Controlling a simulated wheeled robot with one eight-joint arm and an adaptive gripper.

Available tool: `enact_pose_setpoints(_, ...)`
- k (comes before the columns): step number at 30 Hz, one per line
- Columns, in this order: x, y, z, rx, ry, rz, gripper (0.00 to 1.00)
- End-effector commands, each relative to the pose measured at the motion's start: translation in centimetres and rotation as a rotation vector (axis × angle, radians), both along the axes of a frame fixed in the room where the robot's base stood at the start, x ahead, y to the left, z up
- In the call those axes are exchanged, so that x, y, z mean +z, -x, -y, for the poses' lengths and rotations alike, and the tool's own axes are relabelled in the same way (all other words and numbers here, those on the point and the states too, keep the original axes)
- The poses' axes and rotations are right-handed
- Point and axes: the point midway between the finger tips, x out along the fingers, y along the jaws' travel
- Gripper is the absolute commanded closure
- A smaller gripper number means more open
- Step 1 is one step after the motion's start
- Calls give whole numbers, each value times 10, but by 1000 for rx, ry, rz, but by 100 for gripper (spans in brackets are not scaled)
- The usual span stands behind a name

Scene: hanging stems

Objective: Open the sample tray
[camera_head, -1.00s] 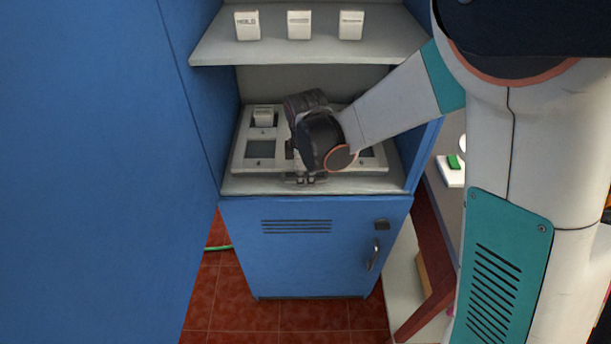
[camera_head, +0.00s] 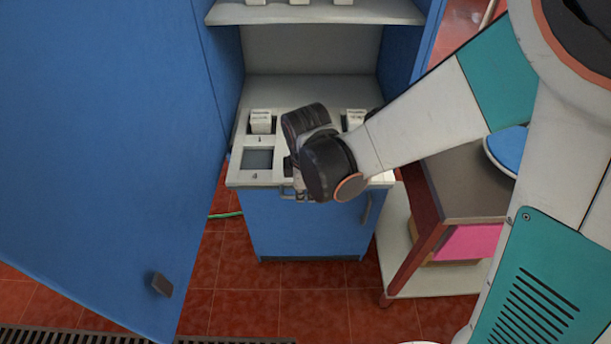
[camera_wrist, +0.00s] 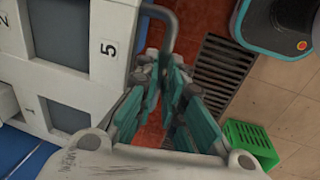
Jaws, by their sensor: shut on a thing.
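The sample tray (camera_head: 236,176) is a pale flat panel with square dark wells, pulled part of the way out over the lower front of the blue cabinet. Two white boxes (camera_head: 261,121) (camera_head: 355,119) stand in its back wells; my gripper and arm hide its middle and right. In the wrist view the tray (camera_wrist: 112,78) is on the left, with a "5" beside a well. Its grey handle (camera_wrist: 167,28) is a curved bar on the front edge. My gripper (camera_wrist: 165,78) is shut on the handle; the exact contact is partly hidden by the fingers. In the head view my gripper (camera_head: 297,191) is at the front edge.
A large blue panel (camera_head: 110,150) stands close on the left. A side table (camera_head: 465,185) with a red leg is on the right. Red tiled floor (camera_head: 270,300) is open in front. A green crate (camera_wrist: 250,140) and a floor grate (camera_wrist: 222,70) show in the wrist view.

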Motion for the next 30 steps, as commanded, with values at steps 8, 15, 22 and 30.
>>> enact_pose_setpoints(8,0,24,-1,1,0,0,100)
enact_pose_setpoints(15,0,26,-1,0,0,0,100)
enact_pose_setpoints(22,0,26,-1,0,0,0,84)
enact_pose_setpoints(30,0,26,-1,0,0,0,70)
